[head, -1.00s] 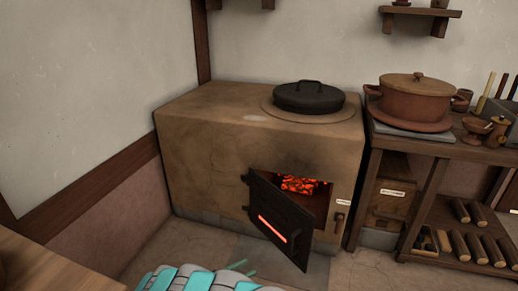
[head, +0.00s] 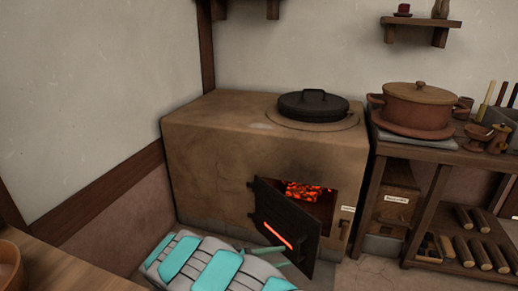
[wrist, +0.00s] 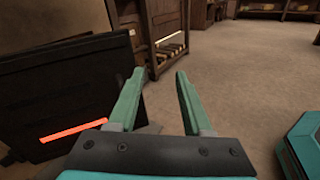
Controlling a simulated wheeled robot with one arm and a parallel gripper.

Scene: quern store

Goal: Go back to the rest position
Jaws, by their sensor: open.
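My gripper (wrist: 157,100) shows in the wrist view with its two green fingers apart and nothing between them. It points over the open floor. The black stove door (wrist: 65,95) stands just left of the fingers in that view, with a glowing orange slot.
A black lidded pan (head: 312,105) sits on the stove. At right, a wooden bench (head: 440,155) holds a clay pot (head: 420,107), with logs (head: 480,252) on its lower shelf. A wooden table edge (head: 50,270) is at bottom left. The floor (wrist: 235,75) ahead of the gripper is clear.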

